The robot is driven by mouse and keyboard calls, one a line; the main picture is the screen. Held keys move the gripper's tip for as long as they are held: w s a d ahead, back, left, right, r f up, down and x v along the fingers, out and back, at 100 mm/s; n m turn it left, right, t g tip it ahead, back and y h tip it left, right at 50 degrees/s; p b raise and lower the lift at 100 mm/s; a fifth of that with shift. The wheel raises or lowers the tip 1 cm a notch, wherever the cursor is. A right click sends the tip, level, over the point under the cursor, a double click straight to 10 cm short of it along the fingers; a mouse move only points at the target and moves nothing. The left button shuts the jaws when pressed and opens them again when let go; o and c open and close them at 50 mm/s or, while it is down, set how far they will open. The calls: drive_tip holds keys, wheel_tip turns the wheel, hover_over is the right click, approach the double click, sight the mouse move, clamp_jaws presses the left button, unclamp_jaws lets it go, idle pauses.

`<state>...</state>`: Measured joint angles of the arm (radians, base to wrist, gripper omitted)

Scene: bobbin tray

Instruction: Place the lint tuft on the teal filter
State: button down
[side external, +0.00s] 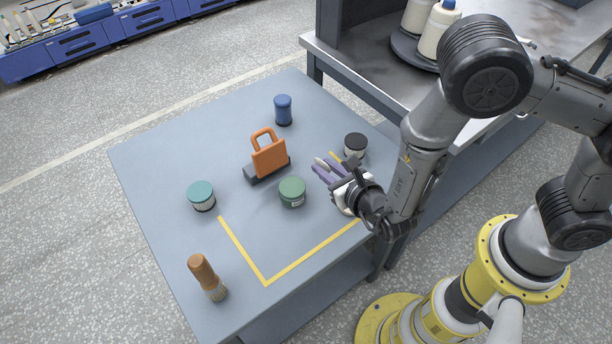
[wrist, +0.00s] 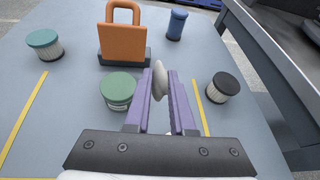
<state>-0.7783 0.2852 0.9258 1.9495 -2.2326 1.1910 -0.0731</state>
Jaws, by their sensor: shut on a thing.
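My gripper (side external: 322,172) is over the right part of the table, its purple fingers pointing left. In the wrist view the fingers (wrist: 160,84) are shut on a pale grey lint tuft (wrist: 160,78), which stands up between their tips. The tuft shows as a small pale shape in the side view (side external: 320,162). The teal filter (side external: 201,194), with a teal lid and a pale pleated body, stands upright at the table's left. It shows at the far left of the wrist view (wrist: 45,45). My gripper is well apart from it.
A green-lidded jar (side external: 292,191) and an orange handled block on a dark base (side external: 268,155) stand between. A black-lidded filter (side external: 355,145), a blue cylinder (side external: 284,109) and a brush (side external: 206,277) stand around. Yellow tape (side external: 267,281) marks the grey table.

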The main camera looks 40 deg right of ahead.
drive_tip(key=shift+r, duration=0.3)
drive_tip(key=w+a+r+n+y, duration=0.2)
drive_tip(key=a+r+y, duration=0.15)
drive_tip(key=a, duration=0.45)
drive_tip(key=w+a+r+n+y, duration=0.2)
drive_tip(key=a+r, duration=0.3)
drive_tip(key=a, duration=0.2)
hover_over(204, 194)
drive_tip(key=s, duration=0.1)
drive_tip(key=shift+n+g+y, duration=0.25)
drive_tip(key=shift+n+g, duration=0.05)
drive_tip(key=f, duration=0.8)
drive_tip(key=shift+d+f, duration=0.4)
drive_tip(key=shift+w+a+f, duration=0.35)
drive_tip(key=shift+w+f, duration=0.1)
drive_tip(key=shift+f, duration=0.15)
drive_tip(key=shift+w+f, duration=0.1)
drive_tip(key=shift+f, duration=1.55)
drive_tip(key=shift+f, duration=0.15)
